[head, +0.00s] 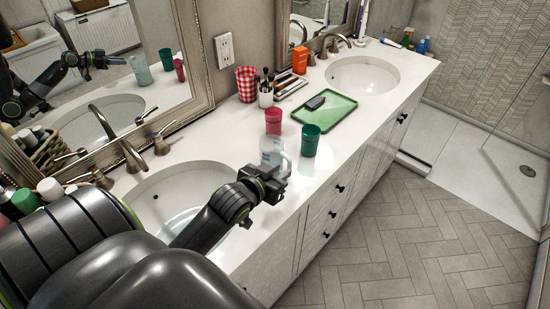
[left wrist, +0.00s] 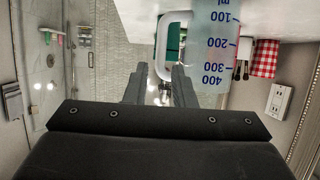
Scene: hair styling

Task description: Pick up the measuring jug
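The measuring jug (head: 270,152) is clear and pale blue and stands on the white counter at the near edge, right of the near sink. In the left wrist view the jug (left wrist: 213,45) shows dark-blue "ml" marks upside down, with its white handle (left wrist: 161,45) on the left. My left gripper (head: 268,186) is close to the jug on its near side. In the wrist view its fingers (left wrist: 161,70) are apart, with the handle's upright bar lined up between them. I cannot tell whether they touch it. My right gripper is not in view.
A green cup (head: 310,140) and a pink cup (head: 273,121) stand just beyond the jug. A green tray (head: 335,112) lies farther back. The near sink (head: 165,190) is left of the gripper, and a red checked cup (head: 247,83) stands by the wall. The floor right of the counter is clear.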

